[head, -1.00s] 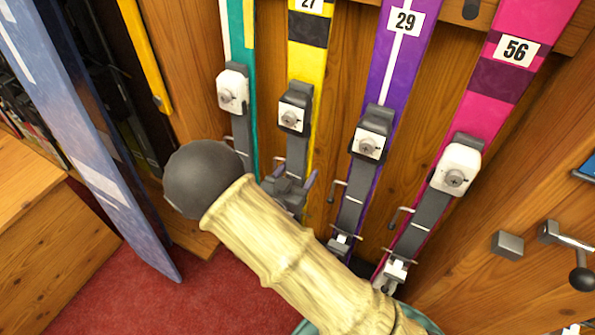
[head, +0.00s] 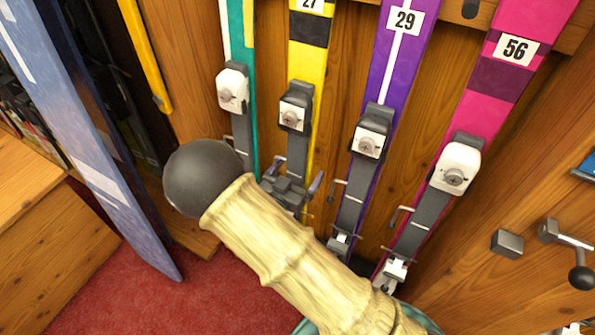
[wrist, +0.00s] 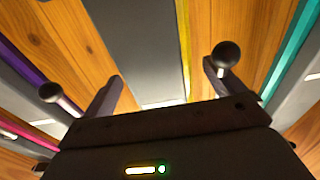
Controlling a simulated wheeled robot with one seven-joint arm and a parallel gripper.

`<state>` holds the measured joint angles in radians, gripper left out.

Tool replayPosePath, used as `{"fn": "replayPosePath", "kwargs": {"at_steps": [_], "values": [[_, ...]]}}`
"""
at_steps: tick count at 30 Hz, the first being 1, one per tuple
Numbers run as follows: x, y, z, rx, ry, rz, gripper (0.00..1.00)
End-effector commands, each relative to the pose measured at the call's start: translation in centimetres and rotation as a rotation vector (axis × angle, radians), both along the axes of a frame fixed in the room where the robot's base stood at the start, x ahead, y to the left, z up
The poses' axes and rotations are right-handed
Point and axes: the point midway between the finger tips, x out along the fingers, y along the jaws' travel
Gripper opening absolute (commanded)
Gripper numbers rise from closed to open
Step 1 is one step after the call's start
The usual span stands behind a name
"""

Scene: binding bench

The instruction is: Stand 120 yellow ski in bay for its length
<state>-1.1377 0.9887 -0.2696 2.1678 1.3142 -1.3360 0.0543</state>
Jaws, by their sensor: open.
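A yellow ski (head: 308,62) with a black band and a label that seems to read 27, cut by the top edge, stands upright against the wooden panel in the head view. Grey binding parts run down its front. My gripper (head: 292,187) is at its lower binding, with its fingers spread. In the wrist view my gripper (wrist: 160,78) is open, one finger on each side of the grey binding plate (wrist: 138,45). A thin yellow edge of the ski (wrist: 185,45) shows beside the plate. My forearm hides the ski's lower end in the head view.
A teal ski (head: 238,35) stands left of the yellow one. A purple ski (head: 395,65) marked 29 and a pink ski (head: 492,105) marked 56 stand to the right. A blue board (head: 85,125) leans at left. Red carpet (head: 150,295) is clear in front.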

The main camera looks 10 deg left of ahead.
Motion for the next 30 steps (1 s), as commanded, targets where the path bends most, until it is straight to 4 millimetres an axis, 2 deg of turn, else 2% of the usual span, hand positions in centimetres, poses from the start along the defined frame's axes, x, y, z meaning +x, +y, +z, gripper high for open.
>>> {"fn": "replayPosePath", "kwargs": {"at_steps": [8, 30], "values": [[-0.3, 0.1, 0.1, 0.001, 0.0, 0.001, 0.95], [-3.1, 1.1, 0.1, 0.0, 0.0, 0.001, 0.95]]}}
